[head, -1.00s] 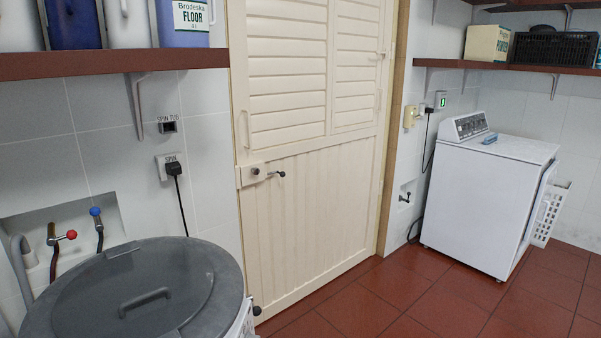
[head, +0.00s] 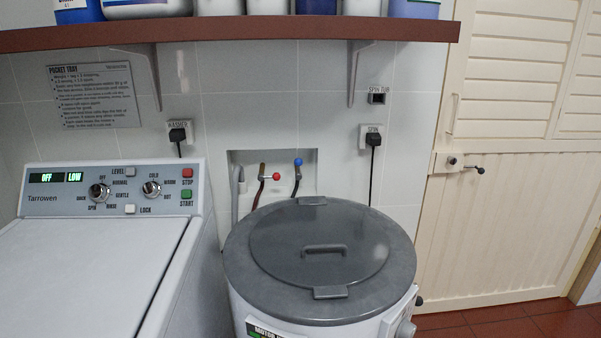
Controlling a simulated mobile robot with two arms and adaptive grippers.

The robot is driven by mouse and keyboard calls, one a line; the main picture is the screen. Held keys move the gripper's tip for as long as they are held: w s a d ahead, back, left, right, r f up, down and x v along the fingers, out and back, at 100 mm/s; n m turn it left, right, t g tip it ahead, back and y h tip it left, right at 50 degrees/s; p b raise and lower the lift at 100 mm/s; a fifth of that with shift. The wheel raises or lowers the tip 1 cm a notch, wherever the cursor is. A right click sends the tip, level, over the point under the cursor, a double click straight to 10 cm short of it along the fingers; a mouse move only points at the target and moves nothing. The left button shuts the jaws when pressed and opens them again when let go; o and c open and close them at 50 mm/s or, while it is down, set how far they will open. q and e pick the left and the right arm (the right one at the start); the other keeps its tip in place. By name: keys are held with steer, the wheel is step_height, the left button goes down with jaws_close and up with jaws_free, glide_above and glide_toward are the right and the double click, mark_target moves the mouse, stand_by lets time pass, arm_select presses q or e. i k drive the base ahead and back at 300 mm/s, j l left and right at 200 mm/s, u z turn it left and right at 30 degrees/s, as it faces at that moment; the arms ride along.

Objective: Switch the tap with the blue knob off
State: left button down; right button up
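The tap with the blue knob (head: 298,162) is in the wall recess behind the spin tub, near the middle of the head view. Its blue knob sits at the top of a dark pipe that runs down behind the tub lid. A second tap with a red knob (head: 276,177) is just to its left in the same recess. I cannot tell from its look whether water is flowing. Neither of my grippers shows in the head view.
The spin tub (head: 232,262) with a grey lid stands in front of the recess. A white washer (head: 70,285) with a control panel stands at the left. A brown shelf (head: 250,29) with containers hangs above. A cream door (head: 490,230) and red floor (head: 535,314) are at the right.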

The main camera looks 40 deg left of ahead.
mark_target(298, 162)
steer(key=i+j, duration=0.25)
steer(key=i+u, duration=0.2)
steer(key=u, duration=2.45)
